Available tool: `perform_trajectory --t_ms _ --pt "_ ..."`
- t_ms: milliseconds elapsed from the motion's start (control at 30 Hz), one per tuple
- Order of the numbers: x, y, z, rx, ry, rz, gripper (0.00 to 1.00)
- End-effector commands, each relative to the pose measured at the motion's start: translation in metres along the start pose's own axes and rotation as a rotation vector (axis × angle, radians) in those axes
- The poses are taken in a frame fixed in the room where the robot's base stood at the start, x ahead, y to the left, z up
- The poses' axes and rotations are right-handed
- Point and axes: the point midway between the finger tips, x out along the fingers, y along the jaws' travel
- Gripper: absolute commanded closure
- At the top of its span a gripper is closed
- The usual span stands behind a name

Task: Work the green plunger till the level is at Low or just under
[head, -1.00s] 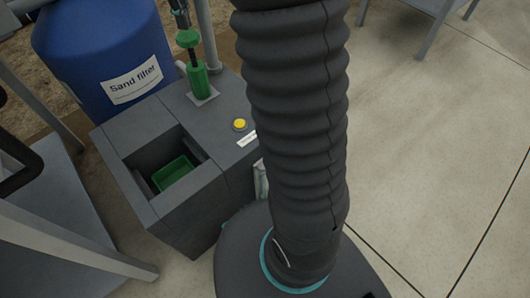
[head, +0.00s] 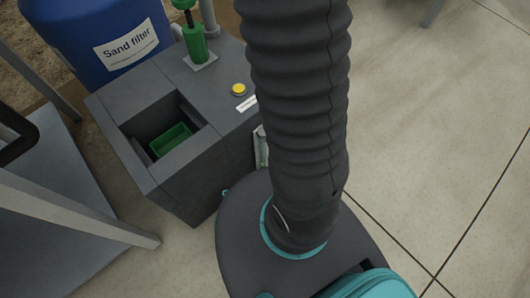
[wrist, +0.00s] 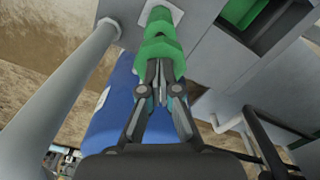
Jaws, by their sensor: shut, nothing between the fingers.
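The green plunger stands on a light plate on the dark grey skid box. In the head view its green body (head: 195,45) shows, with a dark rod above it and the green top piece (head: 183,4) cut by the upper edge. In the wrist view the green plunger (wrist: 160,42) lies straight ahead of my gripper (wrist: 161,78). The fingers are shut with nothing between them and overlap the green part in the picture; I cannot tell whether they touch it. My gripper is out of the head view. No readable level or Low mark shows.
The skid box (head: 138,80) has a yellow button (head: 239,90), a small white label (head: 246,104) and a recess holding a green tray (head: 170,142). A blue sand filter (head: 80,35) stands behind. A grey stand (head: 55,170) is at left. Floor at right is clear.

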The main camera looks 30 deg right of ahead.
Motion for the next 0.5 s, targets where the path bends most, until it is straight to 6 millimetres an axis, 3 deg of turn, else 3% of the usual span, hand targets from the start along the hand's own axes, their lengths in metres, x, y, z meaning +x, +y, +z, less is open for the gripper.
perform_trajectory --t_ms 500 --pt "0.03 0.0 0.0 0.0 -0.002 -0.002 1.0"
